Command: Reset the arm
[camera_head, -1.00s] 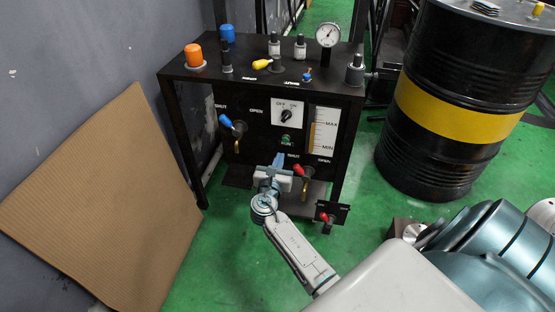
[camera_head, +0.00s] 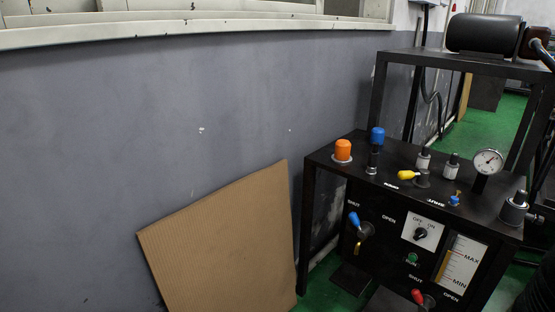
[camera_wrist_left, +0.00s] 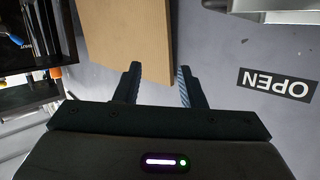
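My left gripper (camera_wrist_left: 158,88) shows in the left wrist view with its two dark fingers spread apart and nothing between them. The brown cardboard sheet (camera_wrist_left: 128,40) and grey floor or wall surface lie beyond it. The left gripper is out of the head view. My right gripper is in neither view. The black hydraulic fixture (camera_head: 372,172) stands at the lower right of the head view. It carries a blue-handled valve (camera_head: 355,220), a red-handled valve (camera_head: 418,296), a selector switch (camera_head: 420,233) and a pressure gauge (camera_head: 488,162).
The cardboard sheet (camera_head: 220,250) leans against the grey wall (camera_head: 180,130) left of the fixture. A dark cylinder (camera_head: 483,34) sits on the fixture's upper frame. Green floor (camera_head: 318,290) shows between cardboard and fixture.

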